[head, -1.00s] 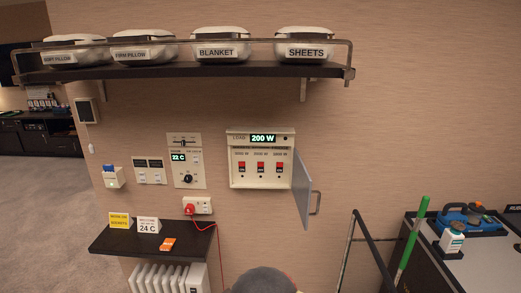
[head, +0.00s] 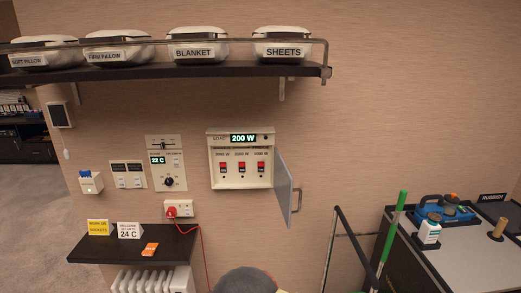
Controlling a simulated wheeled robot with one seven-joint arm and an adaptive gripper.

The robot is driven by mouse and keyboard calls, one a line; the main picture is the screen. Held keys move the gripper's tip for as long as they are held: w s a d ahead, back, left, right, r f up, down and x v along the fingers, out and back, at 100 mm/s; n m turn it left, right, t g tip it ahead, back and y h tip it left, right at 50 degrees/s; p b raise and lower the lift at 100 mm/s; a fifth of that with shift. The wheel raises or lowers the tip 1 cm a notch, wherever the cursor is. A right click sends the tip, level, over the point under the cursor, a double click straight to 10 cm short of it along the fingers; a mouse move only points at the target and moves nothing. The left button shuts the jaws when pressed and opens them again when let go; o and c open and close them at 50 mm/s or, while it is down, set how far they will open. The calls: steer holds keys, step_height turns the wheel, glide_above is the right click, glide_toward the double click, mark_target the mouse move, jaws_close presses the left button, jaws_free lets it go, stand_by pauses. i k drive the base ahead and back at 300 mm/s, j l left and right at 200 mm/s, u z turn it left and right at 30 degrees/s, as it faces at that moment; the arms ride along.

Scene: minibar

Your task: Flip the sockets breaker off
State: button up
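A breaker box (head: 215,168) is fixed to the wall in the middle of the head view. Its grey door (head: 284,188) hangs open to the right. Inside are three red breaker switches: a left one (head: 223,167), a middle one (head: 242,167) and a right one (head: 261,167). The labels above them are too small to read for certain. The display (head: 243,139) above reads 200 W. A rounded grey part, probably of my own arm, shows at the bottom centre. My gripper's fingers are not in view.
A shelf (head: 160,72) with labelled bedding packs juts out above the box. A small dark ledge (head: 180,243) with cards and a radiator (head: 150,281) are below left. A red plug (head: 171,211) with a cord sits in the wall socket. A cart (head: 455,265) stands right.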

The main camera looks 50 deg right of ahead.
mark_target(223, 165)
steer(key=z, duration=1.25)
